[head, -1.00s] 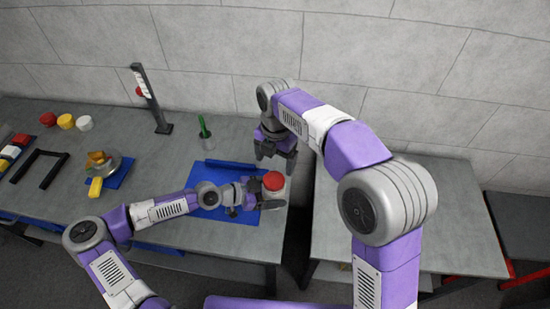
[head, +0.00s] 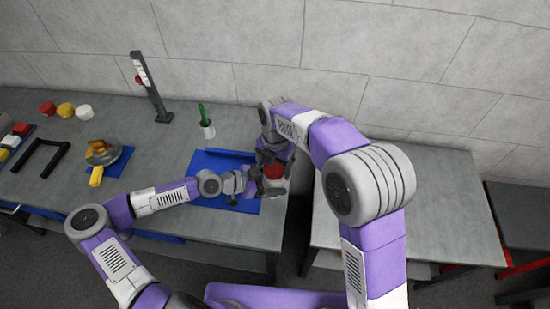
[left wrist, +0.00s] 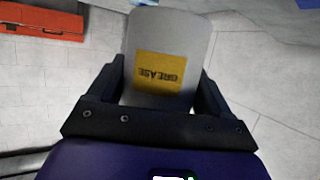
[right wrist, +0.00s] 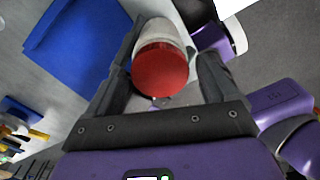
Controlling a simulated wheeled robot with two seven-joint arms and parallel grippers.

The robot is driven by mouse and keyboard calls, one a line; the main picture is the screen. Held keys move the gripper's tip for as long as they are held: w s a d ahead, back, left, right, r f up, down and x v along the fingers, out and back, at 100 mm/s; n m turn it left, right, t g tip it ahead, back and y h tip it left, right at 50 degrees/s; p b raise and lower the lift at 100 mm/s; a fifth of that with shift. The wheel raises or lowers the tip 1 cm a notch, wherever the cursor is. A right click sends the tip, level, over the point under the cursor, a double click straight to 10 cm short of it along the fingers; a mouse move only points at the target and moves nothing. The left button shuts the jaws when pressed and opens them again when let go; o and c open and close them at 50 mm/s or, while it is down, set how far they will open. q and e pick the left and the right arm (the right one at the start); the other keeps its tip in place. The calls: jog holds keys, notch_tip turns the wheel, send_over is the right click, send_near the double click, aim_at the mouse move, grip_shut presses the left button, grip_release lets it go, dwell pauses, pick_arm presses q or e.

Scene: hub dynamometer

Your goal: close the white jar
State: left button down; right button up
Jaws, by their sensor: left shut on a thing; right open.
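The white jar (left wrist: 168,40) fills the middle of the left wrist view, with a yellow label reading GREASE. My left gripper (left wrist: 161,78) is shut on its side. A red lid (right wrist: 160,69) sits at the top of the jar; I cannot tell whether it is tightened. In the head view, the red lid (head: 273,172) shows between the two grippers, mostly hidden. My right gripper (right wrist: 170,48) is open, with its fingers on either side of the lid and jar top. I cannot tell whether they touch it.
A blue mat (head: 210,163) lies under the left gripper near the table's right end. A cup with a green stick (head: 207,130) and a dark post (head: 150,88) stand behind. Red, yellow and white pieces (head: 66,110) are at far left. A gap separates the right table (head: 430,215).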

jog(key=c, duration=1.1)
jog(key=m, duration=0.7)
jog(key=shift+m, duration=0.4)
jog(key=m, duration=0.3)
jog(key=shift+m, duration=0.4)
jog(key=m, duration=0.4)
jog(key=shift+m, duration=0.4)
jog(key=o, duration=1.2)
